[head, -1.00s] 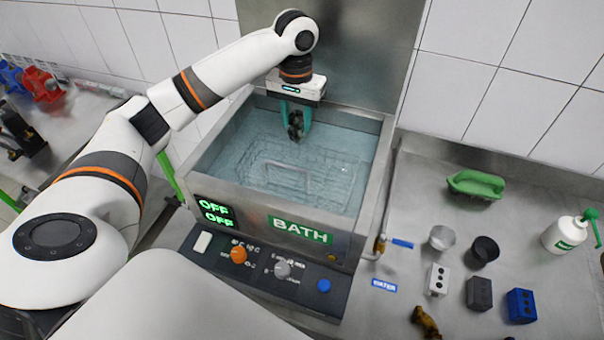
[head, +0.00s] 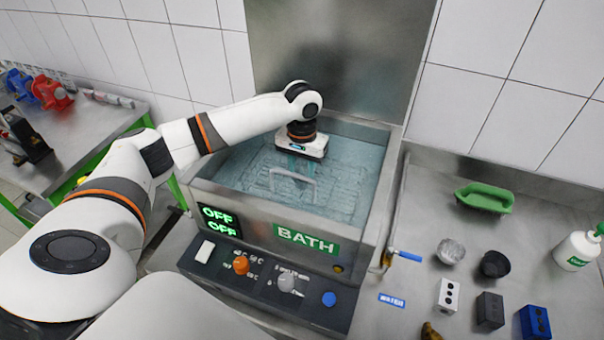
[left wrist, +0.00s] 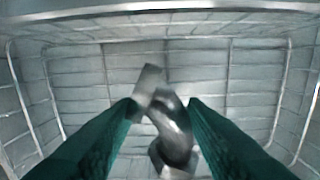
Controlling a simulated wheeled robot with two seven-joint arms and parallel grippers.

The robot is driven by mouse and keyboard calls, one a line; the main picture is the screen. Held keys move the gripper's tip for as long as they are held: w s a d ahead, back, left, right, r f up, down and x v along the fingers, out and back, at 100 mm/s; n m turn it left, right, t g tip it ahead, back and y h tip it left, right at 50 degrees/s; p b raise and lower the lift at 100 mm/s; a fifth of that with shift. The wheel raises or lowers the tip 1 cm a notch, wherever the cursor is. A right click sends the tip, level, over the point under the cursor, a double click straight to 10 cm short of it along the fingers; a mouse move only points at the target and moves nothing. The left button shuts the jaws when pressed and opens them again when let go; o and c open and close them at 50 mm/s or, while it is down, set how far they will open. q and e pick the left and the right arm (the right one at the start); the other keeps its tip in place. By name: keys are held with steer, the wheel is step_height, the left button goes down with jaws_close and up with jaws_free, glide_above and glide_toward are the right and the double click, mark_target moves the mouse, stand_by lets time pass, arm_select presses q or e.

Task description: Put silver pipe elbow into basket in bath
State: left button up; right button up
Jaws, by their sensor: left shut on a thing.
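The silver pipe elbow (left wrist: 174,132) sits between the green fingers of my left gripper (left wrist: 166,108), which is shut on it. The wire basket (left wrist: 107,75) surrounds the elbow and fingers in the left wrist view, with wire walls on the sides. In the head view the basket (head: 345,185) lies in the water of the bath (head: 262,212). My left gripper (head: 298,158) is low over the far part of the basket, behind its handle (head: 292,172). Its fingers are largely hidden by water, and the elbow is not clear there. My right gripper is not in view.
The bath's metal walls surround the basket; its front panel (head: 265,283) has knobs and two OFF displays. To the right, a green dish (head: 484,198), small cups (head: 451,251), several blocks (head: 490,310) and a bottle (head: 577,250) stand on the counter.

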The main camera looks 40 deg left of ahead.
mark_target(302, 169)
arm_select(q)
steer(key=shift+f, duration=1.35)
steer(key=o, duration=1.2)
steer(key=shift+f, duration=0.1)
steer(key=shift+c, duration=0.2)
step_height(302, 169, up, 12)
steer(key=shift+r+b, duration=0.15)
steer(key=shift+b, duration=1.05)
